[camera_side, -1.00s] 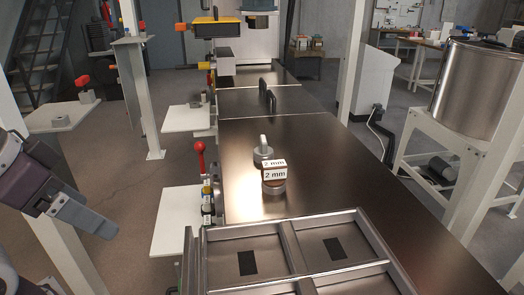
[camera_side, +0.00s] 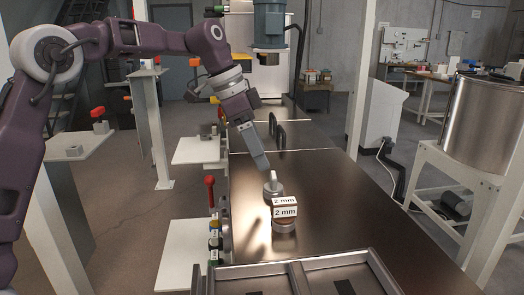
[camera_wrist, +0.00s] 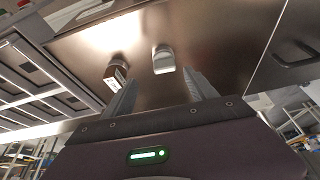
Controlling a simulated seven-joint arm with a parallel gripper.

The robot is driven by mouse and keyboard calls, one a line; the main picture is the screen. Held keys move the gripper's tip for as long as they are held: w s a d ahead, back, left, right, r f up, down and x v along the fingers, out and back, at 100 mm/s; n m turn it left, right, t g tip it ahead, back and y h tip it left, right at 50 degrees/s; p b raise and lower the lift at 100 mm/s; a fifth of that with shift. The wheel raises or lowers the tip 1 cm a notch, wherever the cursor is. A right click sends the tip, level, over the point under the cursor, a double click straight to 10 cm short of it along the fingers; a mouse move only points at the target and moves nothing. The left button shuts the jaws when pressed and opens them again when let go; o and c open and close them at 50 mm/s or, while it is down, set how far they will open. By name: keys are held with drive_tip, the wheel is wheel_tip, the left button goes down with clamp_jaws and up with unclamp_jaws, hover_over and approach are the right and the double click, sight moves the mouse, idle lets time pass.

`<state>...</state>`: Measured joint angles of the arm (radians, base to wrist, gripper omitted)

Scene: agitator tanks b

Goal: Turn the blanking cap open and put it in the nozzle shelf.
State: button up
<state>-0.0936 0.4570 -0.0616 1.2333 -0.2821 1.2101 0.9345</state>
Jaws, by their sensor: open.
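The blanking cap appears to be the round grey cap with an upright grip (camera_side: 273,188). It sits on the dark metal bench top and also shows in the wrist view (camera_wrist: 163,61). My gripper (camera_side: 262,166) is just above and behind it in the side view, tilted down. In the wrist view my gripper (camera_wrist: 159,88) is open and empty, with the cap ahead of the fingertips, roughly between their lines. A framed tray with compartments (camera_side: 292,275), probably the nozzle shelf, lies at the near end of the bench, partly cut off. It shows at left in the wrist view.
A round piece labelled "2 mm" (camera_side: 284,213) stands close to the cap, on the tray side. A red-knobbed lever (camera_side: 210,190) is at the left edge. The bench right of the cap is clear.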

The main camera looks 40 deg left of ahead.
sight(274, 175)
drive_tip(key=x, duration=0.5)
drive_tip(key=w+x, duration=0.1)
drive_tip(key=x, duration=0.2)
drive_tip(key=shift+r, duration=0.1)
drive_tip(key=shift+c, duration=0.5)
clamp_jaws()
drive_tip(key=shift+r, duration=0.65)
drive_tip(key=c, duration=0.7)
unclamp_jaws()
drive_tip(key=shift+c, duration=0.2)
clamp_jaws()
drive_tip(key=shift+r, duration=1.65)
